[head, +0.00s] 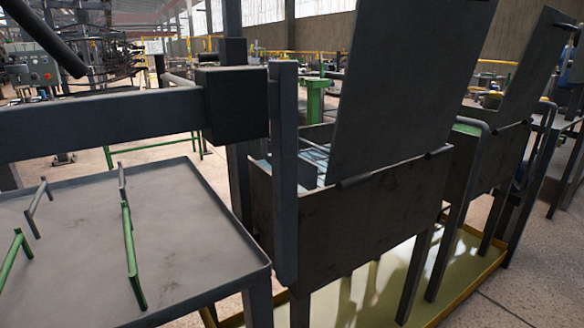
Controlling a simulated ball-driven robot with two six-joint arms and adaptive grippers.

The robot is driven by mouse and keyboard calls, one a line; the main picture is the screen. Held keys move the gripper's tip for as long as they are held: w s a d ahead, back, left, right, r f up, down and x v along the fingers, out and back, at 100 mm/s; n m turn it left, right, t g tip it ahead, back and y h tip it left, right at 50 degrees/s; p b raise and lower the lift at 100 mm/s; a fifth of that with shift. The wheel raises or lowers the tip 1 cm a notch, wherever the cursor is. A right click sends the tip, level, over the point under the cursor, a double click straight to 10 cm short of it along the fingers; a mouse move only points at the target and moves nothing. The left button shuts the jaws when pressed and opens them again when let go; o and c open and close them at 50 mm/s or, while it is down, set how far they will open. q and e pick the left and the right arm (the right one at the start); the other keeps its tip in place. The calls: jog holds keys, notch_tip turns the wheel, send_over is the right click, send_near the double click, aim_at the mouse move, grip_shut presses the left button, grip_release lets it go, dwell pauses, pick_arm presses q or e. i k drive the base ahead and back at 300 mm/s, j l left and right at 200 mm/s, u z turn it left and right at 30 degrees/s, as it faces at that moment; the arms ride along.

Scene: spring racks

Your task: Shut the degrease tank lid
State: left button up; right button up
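A dark metal tank (350,225) stands on legs right of centre. Its flat dark lid (400,85) stands raised and tilted slightly back, hinged along the near right edge. Some bluish contents show through the opening, partly hidden by a post. A second dark tank (490,170) stands behind it to the right, its lid (527,65) also raised. No label shows, so I cannot tell which one is the degrease tank. Neither of my grippers is in view.
A thick dark beam (100,122) with an upright post (285,180) crosses in front of the nearer tank's left end. A grey table (75,270) with green and grey handles is at left. A yellow-rimmed tray (470,290) lies beneath the tanks.

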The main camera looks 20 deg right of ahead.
aim_at(552, 30)
jog(key=l+z, duration=0.95)
jog(key=i+l+z, duration=0.25)
jog(key=l+z, duration=0.2)
jog(key=i+l+u, duration=0.15)
jog(key=i+l, duration=0.8)
jog(key=l, duration=0.1)
